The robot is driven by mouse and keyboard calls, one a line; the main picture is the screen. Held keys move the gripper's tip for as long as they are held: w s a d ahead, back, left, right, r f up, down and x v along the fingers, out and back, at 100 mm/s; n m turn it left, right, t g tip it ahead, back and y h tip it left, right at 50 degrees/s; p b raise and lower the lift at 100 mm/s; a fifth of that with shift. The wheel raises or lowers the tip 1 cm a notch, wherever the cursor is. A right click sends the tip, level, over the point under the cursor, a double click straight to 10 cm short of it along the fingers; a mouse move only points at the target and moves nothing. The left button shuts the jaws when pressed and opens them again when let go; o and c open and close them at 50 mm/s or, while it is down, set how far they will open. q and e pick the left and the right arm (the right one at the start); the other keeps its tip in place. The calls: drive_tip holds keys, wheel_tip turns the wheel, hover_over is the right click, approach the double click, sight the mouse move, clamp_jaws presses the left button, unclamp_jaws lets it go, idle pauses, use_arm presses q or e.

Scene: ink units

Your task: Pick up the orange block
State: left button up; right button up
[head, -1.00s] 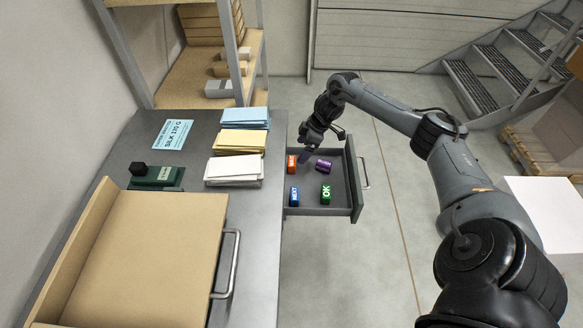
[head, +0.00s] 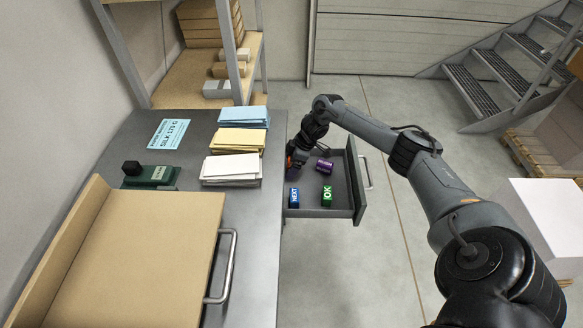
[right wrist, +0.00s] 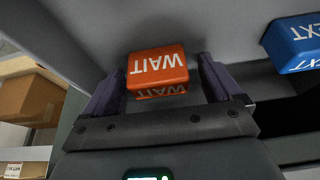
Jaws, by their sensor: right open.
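The orange block (right wrist: 157,66), lettered WAIT, lies in the open drawer (head: 345,212). In the right wrist view it sits between the two purple fingers of my right gripper (right wrist: 158,82), nearer the left finger, with a gap to the right one. In the head view my right gripper (head: 297,158) is low over the drawer's far left corner and hides most of the block. The gripper is open, and I see no grip on the block. My left gripper is not in view.
Paper stacks (head: 232,167) stand on the grey bench (head: 262,190) to the left.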

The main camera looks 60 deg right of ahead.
drive_tip(key=c, duration=1)
drive_tip(key=shift+c, duration=0.3)
drive_tip(key=shift+s+d+r, duration=0.1)
drive_tip(key=shift+r, duration=0.1)
